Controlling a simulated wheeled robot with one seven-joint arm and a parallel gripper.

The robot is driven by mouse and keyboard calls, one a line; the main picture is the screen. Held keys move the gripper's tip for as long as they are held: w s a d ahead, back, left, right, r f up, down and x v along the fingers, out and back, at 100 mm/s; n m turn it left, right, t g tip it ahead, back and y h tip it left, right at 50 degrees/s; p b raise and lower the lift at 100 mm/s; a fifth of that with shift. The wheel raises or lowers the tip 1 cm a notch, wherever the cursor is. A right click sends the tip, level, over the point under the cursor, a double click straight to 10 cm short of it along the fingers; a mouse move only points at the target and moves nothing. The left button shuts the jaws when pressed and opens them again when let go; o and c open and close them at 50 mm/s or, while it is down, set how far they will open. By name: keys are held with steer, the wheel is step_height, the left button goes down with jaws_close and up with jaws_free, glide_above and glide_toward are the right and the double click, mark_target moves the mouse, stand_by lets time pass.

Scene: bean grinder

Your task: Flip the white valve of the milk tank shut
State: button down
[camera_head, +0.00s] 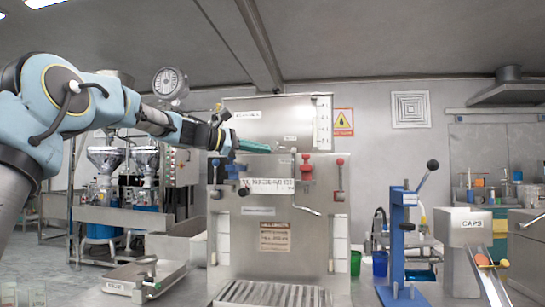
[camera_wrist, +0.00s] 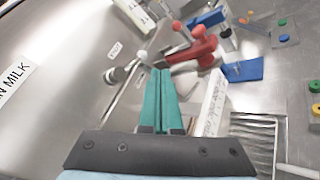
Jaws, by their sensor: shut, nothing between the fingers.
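The milk tank (camera_head: 285,118) is a grey metal panel in the head view. Its surface fills the left of the wrist view, with a partly cut-off label ending in "N MILK" (camera_wrist: 14,82). The white valve shows in the wrist view as a white knob (camera_wrist: 142,57) with a metal stem and fitting to its left. My gripper (camera_wrist: 161,71) has teal fingers pressed together with nothing between them. Their tips are just below and right of the white knob; I cannot tell whether they touch. The gripper (camera_head: 268,149) is also in front of the tank in the head view.
A red valve (camera_wrist: 200,47) is close to the right of the fingertips. In the head view, red valves (camera_head: 305,170) and a blue one (camera_head: 244,188) are on the panel below. A blue lever press (camera_head: 398,245) and a CAPS box (camera_head: 470,228) stand at right.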

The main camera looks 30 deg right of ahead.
steer(key=shift+w+a+r, duration=0.1)
steer(key=shift+a+r, duration=0.15)
steer(key=shift+a, duration=0.65)
steer(key=shift+w+a+r, duration=0.1)
steer(key=shift+a+r, duration=0.15)
steer(key=shift+a, duration=0.65)
